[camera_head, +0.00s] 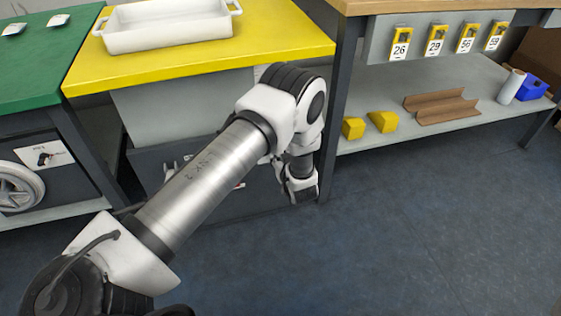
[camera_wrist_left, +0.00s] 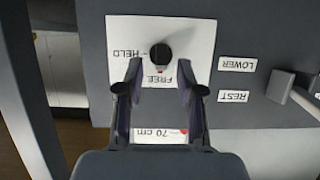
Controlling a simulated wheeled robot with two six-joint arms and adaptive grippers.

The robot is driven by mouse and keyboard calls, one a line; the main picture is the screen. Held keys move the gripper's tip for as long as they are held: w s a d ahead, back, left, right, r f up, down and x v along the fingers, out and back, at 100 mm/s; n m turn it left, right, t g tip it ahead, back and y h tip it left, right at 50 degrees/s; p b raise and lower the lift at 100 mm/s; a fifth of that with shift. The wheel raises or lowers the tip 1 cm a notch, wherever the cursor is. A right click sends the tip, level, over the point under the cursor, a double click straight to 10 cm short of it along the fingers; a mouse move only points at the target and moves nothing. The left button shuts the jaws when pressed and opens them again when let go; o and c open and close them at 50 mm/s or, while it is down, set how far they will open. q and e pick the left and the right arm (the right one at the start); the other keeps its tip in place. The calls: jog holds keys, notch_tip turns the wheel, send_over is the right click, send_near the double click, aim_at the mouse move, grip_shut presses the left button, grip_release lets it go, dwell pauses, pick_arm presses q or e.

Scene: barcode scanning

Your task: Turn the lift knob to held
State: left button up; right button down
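In the left wrist view the round black lift knob (camera_wrist_left: 160,53) sits on a white plate (camera_wrist_left: 190,27) marked HELD and FREE, which reads upside down. The knob's pointer direction is hard to make out. My left gripper (camera_wrist_left: 160,72) is open, its two fingertips apart at either side just below the knob in the picture, with nothing between them. In the head view my left arm reaches down to the dark panel under the yellow table; the gripper (camera_head: 301,192) is small there and the knob is hidden. My right gripper is in neither view.
Labels LOWER (camera_wrist_left: 238,64) and REST (camera_wrist_left: 234,96) sit beside a grey lever (camera_wrist_left: 290,90) right of the knob. A 70 cm label (camera_wrist_left: 158,136) is below. The yellow table (camera_head: 190,67) carries a white tray (camera_head: 168,37). A table leg (camera_head: 335,110) stands close right of my gripper.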

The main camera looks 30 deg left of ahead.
pick_arm(q)
jog(key=shift+w+a+f, duration=0.25)
jog(key=shift+w+a, duration=0.15)
jog(key=shift+a, duration=0.1)
jog(key=shift+r, duration=0.1)
grip_shut()
jog(key=shift+r, duration=0.1)
